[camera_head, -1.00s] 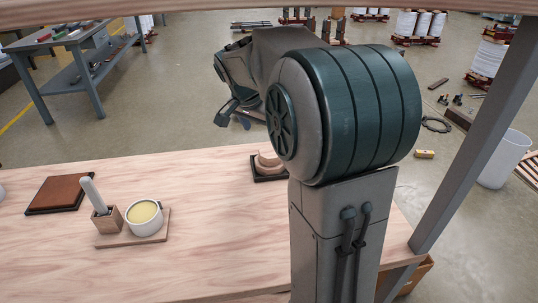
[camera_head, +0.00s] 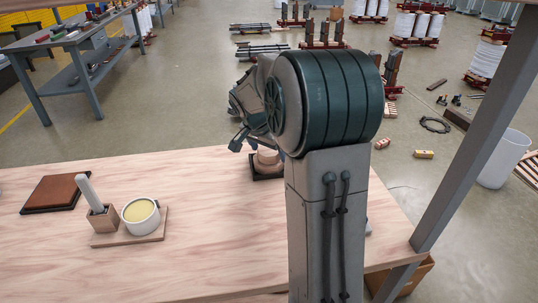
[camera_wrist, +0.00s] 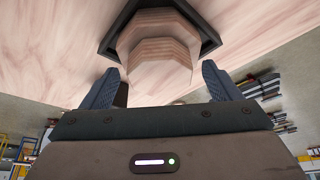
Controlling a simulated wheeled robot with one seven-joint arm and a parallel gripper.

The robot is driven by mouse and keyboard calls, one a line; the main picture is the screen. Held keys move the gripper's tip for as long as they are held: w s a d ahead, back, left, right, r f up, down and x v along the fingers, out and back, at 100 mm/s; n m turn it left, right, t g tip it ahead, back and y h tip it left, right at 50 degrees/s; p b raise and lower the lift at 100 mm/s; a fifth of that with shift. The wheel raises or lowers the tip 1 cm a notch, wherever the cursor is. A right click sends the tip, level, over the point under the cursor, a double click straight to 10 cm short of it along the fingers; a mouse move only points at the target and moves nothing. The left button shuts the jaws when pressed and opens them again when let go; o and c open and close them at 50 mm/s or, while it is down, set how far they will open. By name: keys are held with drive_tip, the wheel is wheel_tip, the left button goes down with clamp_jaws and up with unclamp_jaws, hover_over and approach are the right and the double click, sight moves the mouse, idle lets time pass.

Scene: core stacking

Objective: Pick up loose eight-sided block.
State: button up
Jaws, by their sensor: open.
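A pale wooden eight-sided block (camera_wrist: 160,74) faces the camera in the wrist view. It appears to sit on a wider wooden piece (camera_wrist: 155,22) on a dark tray (camera_wrist: 108,42). In the head view the wooden pieces (camera_head: 267,158) are partly hidden by my arm, and the dark tray (camera_head: 262,174) shows beneath them. My gripper (camera_wrist: 158,86) is open, one finger to each side of the block in the wrist view. The fingers appear apart from it, with nothing held. In the head view my gripper (camera_head: 239,139) is over the table's far edge, just left of the wooden pieces.
On the table (camera_head: 210,262) stand a white bowl with yellow contents (camera_head: 141,213), a small wooden holder with a grey rod (camera_head: 103,219), and a brown pad (camera_head: 52,193). A grey post (camera_head: 470,140) rises at the right. The table's middle is clear.

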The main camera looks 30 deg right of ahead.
drive_tip(key=shift+c, duration=0.3)
drive_tip(key=c, duration=1)
drive_tip(key=shift+c, duration=0.2)
